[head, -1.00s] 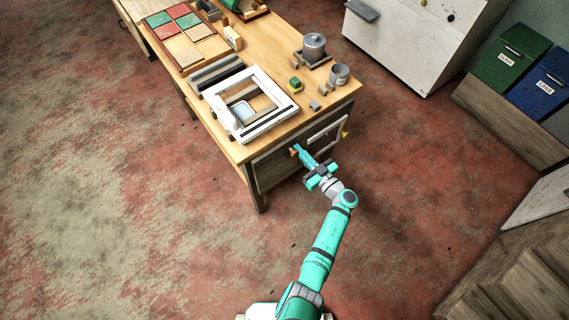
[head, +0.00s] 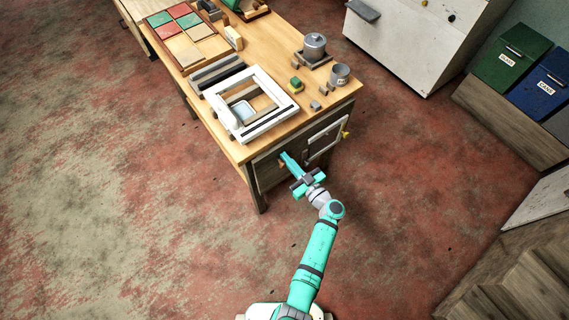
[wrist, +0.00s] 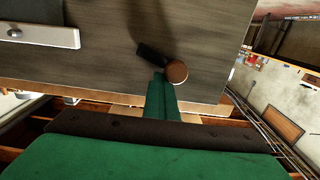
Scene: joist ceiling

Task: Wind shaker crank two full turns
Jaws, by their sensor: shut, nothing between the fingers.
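The crank is on the dark wood end panel of the bench (head: 268,174). In the wrist view it shows as a short black arm with a round wooden knob (wrist: 177,71) on its end. My gripper (head: 284,157) is at that panel, and its fingers (wrist: 162,92) are shut with nothing between them. In the wrist view the fingertips are right beside the knob, on its left and just below the black arm. I cannot tell whether they touch. In the head view my gripper hides the crank.
A pale-framed panel (head: 325,137) with a yellow knob (head: 346,134) is right of my gripper on the bench end. A white frame (head: 282,104), a pot (head: 314,47) and a grey cup (head: 340,75) stand on the bench top. The floor around the bench is clear.

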